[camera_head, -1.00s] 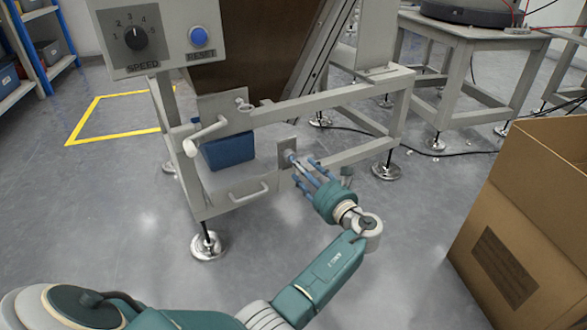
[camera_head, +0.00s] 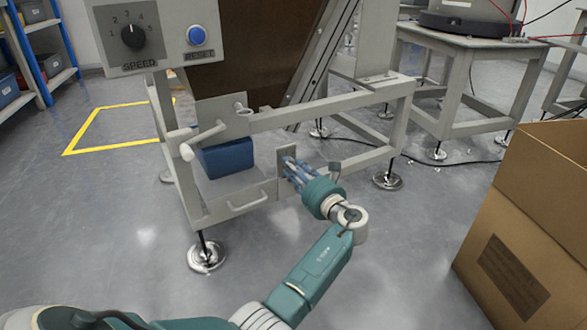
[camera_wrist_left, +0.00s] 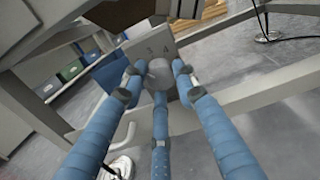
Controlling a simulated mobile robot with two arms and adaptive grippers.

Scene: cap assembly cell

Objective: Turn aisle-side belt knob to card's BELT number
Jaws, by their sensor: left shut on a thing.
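A grey round knob (camera_wrist_left: 160,73) sits on a small plate (camera_wrist_left: 148,55) in the left wrist view. The digits 3 and 4 show on the plate; its other marks are hidden. In the head view this plate (camera_head: 287,153) is on the low frame of the machine. My left gripper (camera_head: 288,167) reaches it from the front. Its blue fingers (camera_wrist_left: 158,85) are shut around the knob, which they hide in the head view. The knob's pointer cannot be read clearly. No card with a BELT number is in view. My right gripper is not in view.
A panel (camera_head: 110,53) with a SPEED knob (camera_head: 133,37) and a blue RESET button (camera_head: 197,36) is at upper left. A crank handle (camera_head: 187,151) and a blue bin (camera_head: 227,157) are left of the gripper. A cardboard box (camera_head: 500,235) stands at right.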

